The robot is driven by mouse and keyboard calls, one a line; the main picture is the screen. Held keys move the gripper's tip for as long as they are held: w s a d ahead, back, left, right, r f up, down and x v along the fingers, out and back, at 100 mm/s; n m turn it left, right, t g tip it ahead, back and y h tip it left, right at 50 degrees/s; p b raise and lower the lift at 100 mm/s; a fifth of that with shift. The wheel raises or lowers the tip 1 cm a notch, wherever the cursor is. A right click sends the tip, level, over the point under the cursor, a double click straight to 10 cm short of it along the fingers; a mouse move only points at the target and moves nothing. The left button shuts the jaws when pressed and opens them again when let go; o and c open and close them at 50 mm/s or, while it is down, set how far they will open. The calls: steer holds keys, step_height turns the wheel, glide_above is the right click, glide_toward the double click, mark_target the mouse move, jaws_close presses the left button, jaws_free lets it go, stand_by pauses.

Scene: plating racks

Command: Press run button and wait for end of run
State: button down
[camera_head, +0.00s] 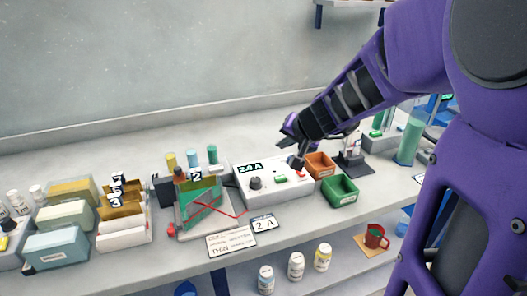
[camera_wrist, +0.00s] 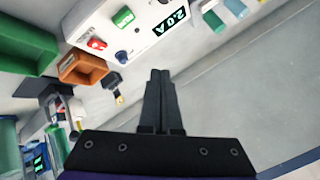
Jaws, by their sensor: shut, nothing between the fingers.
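A white power box (camera_head: 273,191) stands mid-bench in the head view, its display (camera_head: 250,168) on top. A green button (camera_head: 281,179), a dark knob (camera_head: 255,183) and a small red control (camera_head: 301,173) sit on its face. My gripper (camera_head: 296,163) is shut and empty above the box's right end. Its fingers (camera_wrist: 160,75) look apart from the controls; contact is unclear in the head view.
A tank (camera_head: 200,212) with green sides and a red wire stands left of the box. Orange (camera_head: 320,165) and green (camera_head: 340,190) bins stand at its right. A card reading 2 A (camera_head: 264,223) lies in front.

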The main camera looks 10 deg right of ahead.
steer(key=b, duration=0.6)
glide_above(282, 185)
step_height(282, 185, down, 8)
steer(key=shift+w, duration=0.1)
steer(key=shift+f, duration=0.15)
stand_by(1.6)
steer(key=shift+f, duration=0.25)
steer(key=shift+f, duration=0.55)
stand_by(0.6)
steer(key=shift+r+p, duration=0.75)
steer(key=shift+r, duration=0.25)
step_height(282, 185, up, 5)
steer(key=p, duration=0.4)
